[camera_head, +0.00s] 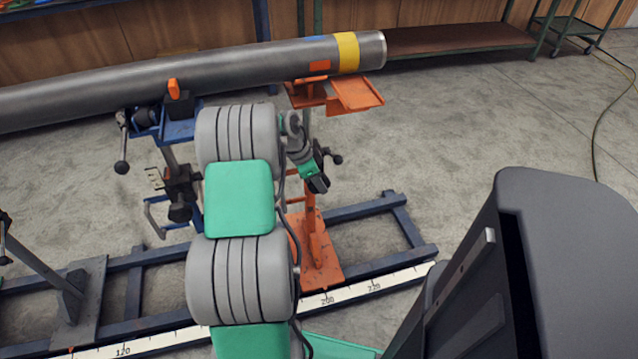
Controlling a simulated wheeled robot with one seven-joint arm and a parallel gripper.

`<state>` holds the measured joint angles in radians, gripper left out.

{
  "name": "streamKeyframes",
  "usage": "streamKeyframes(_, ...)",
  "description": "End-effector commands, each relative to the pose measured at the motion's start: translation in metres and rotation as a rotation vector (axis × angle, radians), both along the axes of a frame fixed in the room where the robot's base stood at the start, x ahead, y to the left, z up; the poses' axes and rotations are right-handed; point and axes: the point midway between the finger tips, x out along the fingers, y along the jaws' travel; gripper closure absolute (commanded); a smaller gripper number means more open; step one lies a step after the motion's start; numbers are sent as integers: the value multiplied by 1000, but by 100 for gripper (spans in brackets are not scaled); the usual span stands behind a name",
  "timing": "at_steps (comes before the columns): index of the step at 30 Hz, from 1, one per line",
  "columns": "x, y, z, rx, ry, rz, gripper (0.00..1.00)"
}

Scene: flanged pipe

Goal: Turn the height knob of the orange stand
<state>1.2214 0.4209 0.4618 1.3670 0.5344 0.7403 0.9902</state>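The orange stand (315,243) rises from a rail frame and carries an orange head (310,92) under the pipe's right end. A black knob (337,159) with a short arm shows at the right of its post, about halfway up; I take this for the height knob. My gripper (319,185), dark with a green section behind it, is just below and left of the knob, in front of the post. It looks close to the knob, but I cannot tell if they touch. The finger gap is too small to make out. My arm hides part of the stand's left side.
A long grey pipe (230,66) with a yellow band lies across the stands. A blue stand (178,130) with handles is left of my arm. The rail frame (385,203) carries a white scale (350,292).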

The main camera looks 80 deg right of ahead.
Motion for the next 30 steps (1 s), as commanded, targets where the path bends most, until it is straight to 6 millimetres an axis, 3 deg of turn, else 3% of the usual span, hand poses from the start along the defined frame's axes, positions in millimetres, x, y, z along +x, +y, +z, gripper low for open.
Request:
streamKeyframes(9, -1, 0, 0, 1, 1, -2, 100)
streamKeyframes(17, -1, 1, 0, 4, -3, -3, 100)
streamKeyframes(30, -3, 0, -1, 137, -223, -4, 100)
